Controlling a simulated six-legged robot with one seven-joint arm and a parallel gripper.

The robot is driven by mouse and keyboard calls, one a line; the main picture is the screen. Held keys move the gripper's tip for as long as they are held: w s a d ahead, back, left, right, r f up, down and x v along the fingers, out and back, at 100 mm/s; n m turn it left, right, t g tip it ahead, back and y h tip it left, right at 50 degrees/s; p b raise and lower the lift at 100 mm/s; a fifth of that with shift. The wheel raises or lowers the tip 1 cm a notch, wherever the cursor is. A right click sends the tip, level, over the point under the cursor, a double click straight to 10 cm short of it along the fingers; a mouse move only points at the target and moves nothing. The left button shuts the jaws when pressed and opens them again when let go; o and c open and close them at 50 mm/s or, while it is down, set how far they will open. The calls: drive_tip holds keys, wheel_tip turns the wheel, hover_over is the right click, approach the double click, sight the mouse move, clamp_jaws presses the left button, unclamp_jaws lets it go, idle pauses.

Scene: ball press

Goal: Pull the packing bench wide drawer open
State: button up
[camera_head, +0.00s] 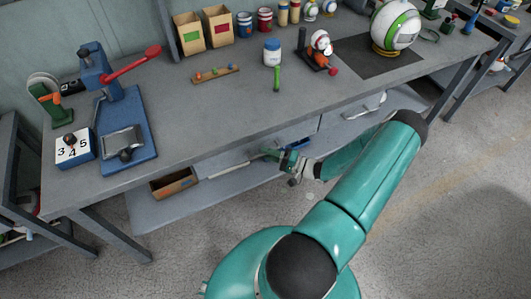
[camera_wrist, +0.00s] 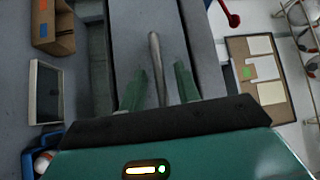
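The packing bench (camera_head: 200,105) runs across the head view. My gripper (camera_head: 272,155) is at the right part of this drawer front. In the wrist view, the handle (camera_wrist: 156,62) runs lengthwise between the two green fingers of my gripper (camera_wrist: 160,76). Gaps show on both sides of the bar, so the fingers are open. I cannot tell how deep the bar sits between them.
An open cardboard box (camera_head: 174,184) stands on the lower shelf (camera_head: 145,212). A blue press (camera_head: 122,130) and a counter block (camera_head: 75,149) stand on the bench top.

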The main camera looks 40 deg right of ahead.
drive_tip(key=shift+w+a, duration=0.25)
drive_tip(key=shift+w, duration=0.2)
drive_tip(key=shift+c, duration=0.3)
clamp_jaws()
drive_tip(key=shift+s, duration=0.1)
